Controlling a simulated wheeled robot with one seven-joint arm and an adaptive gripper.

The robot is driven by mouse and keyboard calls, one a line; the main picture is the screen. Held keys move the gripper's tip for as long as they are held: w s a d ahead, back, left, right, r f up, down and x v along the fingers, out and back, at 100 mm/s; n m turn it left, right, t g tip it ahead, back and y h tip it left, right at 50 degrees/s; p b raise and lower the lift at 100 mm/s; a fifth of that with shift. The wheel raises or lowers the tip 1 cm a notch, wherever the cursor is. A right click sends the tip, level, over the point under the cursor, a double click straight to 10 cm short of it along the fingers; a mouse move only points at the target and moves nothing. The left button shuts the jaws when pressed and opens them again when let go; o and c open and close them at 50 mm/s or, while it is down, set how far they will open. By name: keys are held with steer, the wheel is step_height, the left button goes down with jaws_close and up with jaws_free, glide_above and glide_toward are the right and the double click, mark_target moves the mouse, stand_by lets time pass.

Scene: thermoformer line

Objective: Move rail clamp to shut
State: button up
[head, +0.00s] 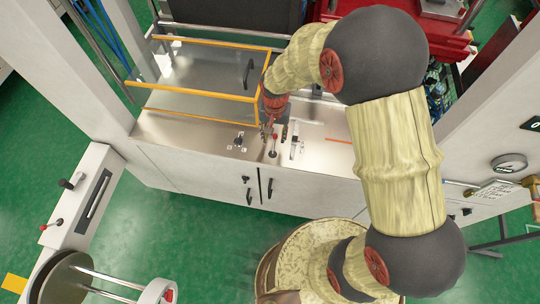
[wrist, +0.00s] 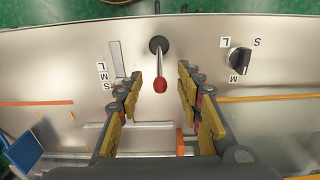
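A lever with a red ball knob (wrist: 160,85) stands on the steel deck, its dark round base (wrist: 158,45) above the knob in the wrist view. It is probably the rail clamp, but no label confirms this. The lever (head: 273,141) also shows in the head view, just below my gripper (head: 267,125). In the wrist view my gripper (wrist: 160,98) is open, with one finger on each side of the lever. The knob shows between the fingers with a gap on both sides; I cannot tell their height difference. Nothing is held.
A black rotary selector (wrist: 240,60) marked S, M, L sits beside the lever. A slot (wrist: 117,58) marked L, M, S lies on the other side. An orange-framed clear guard (head: 205,68) stands behind. The cabinet's front (head: 215,180) has dark handles. Green floor lies in front.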

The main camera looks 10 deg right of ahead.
mark_target(274, 140)
steer(key=shift+r+p, duration=1.65)
steer(key=shift+r, duration=1.1)
step_height(274, 140, up, 12)
steer(key=shift+s+n, duration=0.1)
steer(key=shift+n, duration=0.2)
steer(key=s+d+r+n+t+b, duration=0.1)
steer(key=s+d+b, duration=0.3)
steer(key=s, duration=0.6)
steer(key=s+d+r+n+t+b, duration=0.2)
steer(key=s+d+r+t+b, duration=0.2)
steer(key=s+b, duration=0.4)
steer(key=shift+s+d, duration=0.6)
steer(key=shift+s, duration=0.3)
